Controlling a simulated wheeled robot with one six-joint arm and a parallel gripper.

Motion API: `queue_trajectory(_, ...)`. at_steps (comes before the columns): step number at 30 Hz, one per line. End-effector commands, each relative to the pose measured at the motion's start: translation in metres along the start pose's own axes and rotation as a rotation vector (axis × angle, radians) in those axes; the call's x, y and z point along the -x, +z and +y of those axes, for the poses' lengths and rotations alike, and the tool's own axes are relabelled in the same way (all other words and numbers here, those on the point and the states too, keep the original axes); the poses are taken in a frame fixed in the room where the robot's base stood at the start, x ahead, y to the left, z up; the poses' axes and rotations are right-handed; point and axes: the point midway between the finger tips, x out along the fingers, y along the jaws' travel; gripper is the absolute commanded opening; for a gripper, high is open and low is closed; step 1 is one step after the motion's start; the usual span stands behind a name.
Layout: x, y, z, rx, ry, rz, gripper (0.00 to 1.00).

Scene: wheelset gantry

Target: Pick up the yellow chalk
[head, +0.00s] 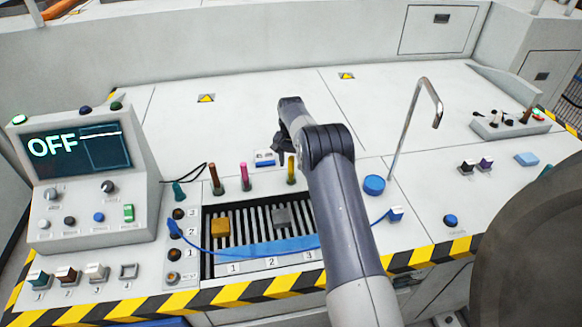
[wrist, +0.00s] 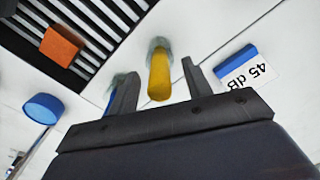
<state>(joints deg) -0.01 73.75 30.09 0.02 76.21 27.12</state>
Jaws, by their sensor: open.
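The yellow chalk (wrist: 159,78) stands upright in the wrist view, between the two fingers of my open gripper (wrist: 156,72). Gaps show on both sides of it, and neither finger visibly touches it. In the head view the yellow chalk (head: 291,172) stands on the console behind the slatted tray, just below my gripper (head: 284,138). My wrist hides part of the space around the fingers there.
A pink chalk (head: 244,176) and a brown one (head: 215,180) stand left of the yellow one. A 45 dB card (wrist: 252,77) lies close by. The slatted tray (head: 208,262) holds blocks. A tall bent pipe (head: 412,125) rises at right.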

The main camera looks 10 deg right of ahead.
Motion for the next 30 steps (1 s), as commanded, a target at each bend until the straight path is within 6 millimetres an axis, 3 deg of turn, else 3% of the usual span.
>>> queue_trajectory(5,-0.017,0.0,0.0,0.0,0.0,-0.001,0.47)
queue_trajectory(12,-0.019,-0.001,0.0,0.0,-0.001,0.001,0.47)
queue_trajectory(27,-0.019,-0.001,0.0,0.0,-0.001,0.001,0.06)
queue_trajectory(30,-0.019,-0.001,0.0,0.0,-0.001,0.001,0.03)
